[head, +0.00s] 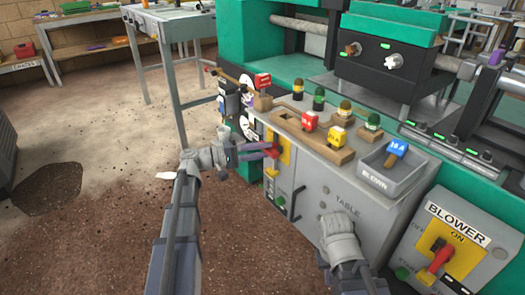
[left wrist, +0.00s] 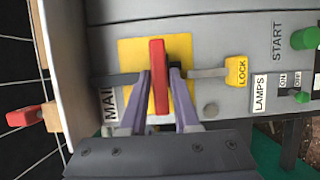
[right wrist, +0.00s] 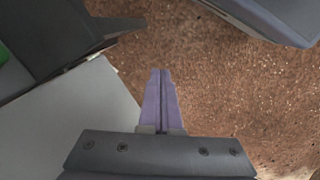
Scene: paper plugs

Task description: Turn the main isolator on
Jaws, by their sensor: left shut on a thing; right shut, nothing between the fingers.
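The main isolator is a red handle (left wrist: 158,75) on a yellow plate (left wrist: 127,50) beside a partly hidden label (left wrist: 109,102) reading "MAI". The handle lies parallel to the label's line of text. My left gripper (left wrist: 160,78) is shut on the handle, one purple finger on each side. In the head view my left gripper (head: 268,150) reaches in from the left to the yellow plate (head: 284,150) on the grey cabinet's left part. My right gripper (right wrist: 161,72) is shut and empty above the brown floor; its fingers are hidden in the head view.
A yellow LOCK tag (left wrist: 236,71) hangs on a bar beside the handle. A green START button (left wrist: 305,39) and a LAMPS switch (left wrist: 290,95) are nearby. The blower isolator (head: 440,258) is at lower right. Coloured plugs stand in a wooden board (head: 290,125) on the cabinet.

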